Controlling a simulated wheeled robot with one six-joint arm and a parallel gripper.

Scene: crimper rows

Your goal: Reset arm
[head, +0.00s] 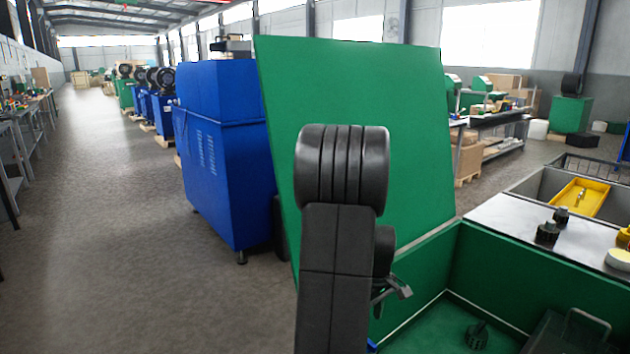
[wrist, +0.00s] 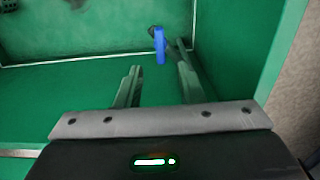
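My black arm rises in the middle of the head view, in front of an open green box (head: 520,275) with a raised green lid (head: 420,130). My gripper shows in the wrist view (wrist: 160,78) with its two fingers apart and nothing visible between them. It points into a green-walled space, which appears to be the box interior. A small blue object (wrist: 160,46) with a dark part beside it shows beyond the fingertips; I cannot tell whether it touches anything. In the head view the arm hides most of the gripper.
A blue machine (head: 225,150) stands left of the lid. Inside the box are a dark knobbed part (head: 477,335) and a dark case with a handle (head: 588,322). A light worktop (head: 510,222) with small dark parts and a yellow tray (head: 578,198) lies at right. The left aisle is clear.

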